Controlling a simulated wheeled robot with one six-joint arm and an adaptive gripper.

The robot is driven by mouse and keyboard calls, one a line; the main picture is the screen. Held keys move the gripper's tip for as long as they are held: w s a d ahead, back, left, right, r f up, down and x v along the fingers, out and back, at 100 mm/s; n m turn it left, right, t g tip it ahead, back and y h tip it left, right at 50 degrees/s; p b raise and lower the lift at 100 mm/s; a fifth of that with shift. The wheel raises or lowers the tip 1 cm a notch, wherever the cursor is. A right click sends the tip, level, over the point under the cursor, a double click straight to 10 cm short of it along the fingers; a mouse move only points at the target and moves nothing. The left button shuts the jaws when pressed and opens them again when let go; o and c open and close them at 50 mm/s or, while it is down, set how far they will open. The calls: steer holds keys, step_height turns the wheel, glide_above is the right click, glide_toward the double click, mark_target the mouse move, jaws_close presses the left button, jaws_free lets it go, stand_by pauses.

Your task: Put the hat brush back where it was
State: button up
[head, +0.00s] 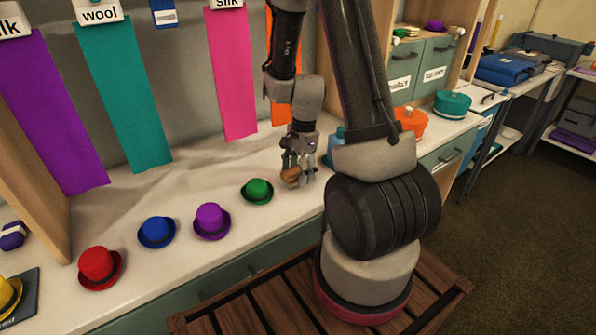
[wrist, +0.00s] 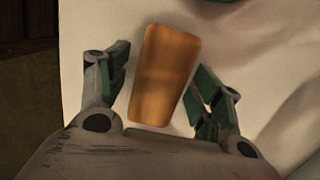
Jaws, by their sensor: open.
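The hat brush, seen as a tan wooden block (wrist: 165,75), lies between the spread fingers of my gripper (wrist: 160,85) in the wrist view. There is a gap on each side of it. In the head view my gripper (head: 299,172) points down at the white counter, to the right of the green hat, and the brown brush (head: 290,175) shows at its fingers. Whether the brush rests on the counter is hard to tell. Its bristles are not visible.
A green hat (head: 257,191), purple hat (head: 211,221), blue hat (head: 156,232) and red hat (head: 99,268) stand in a row on the counter (head: 180,195). A yellow hat (head: 8,295) is at lower left. Round boxes, one orange (head: 412,121), stand behind my arm.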

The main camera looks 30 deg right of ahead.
step_height(320, 180, up, 11)
steer(key=d, duration=0.1)
steer(key=s+a+r+n+t, duration=0.2)
steer(key=s+r+n, duration=0.6)
steer(key=s+a+r+n+t+h, duration=0.1)
steer(key=s+a+r+n+t, duration=0.1)
steer(key=s+r+n, duration=0.6)
steer(key=shift+s+r+n, duration=0.25)
steer(key=shift+r+n, duration=0.4)
steer(key=shift+n, duration=0.15)
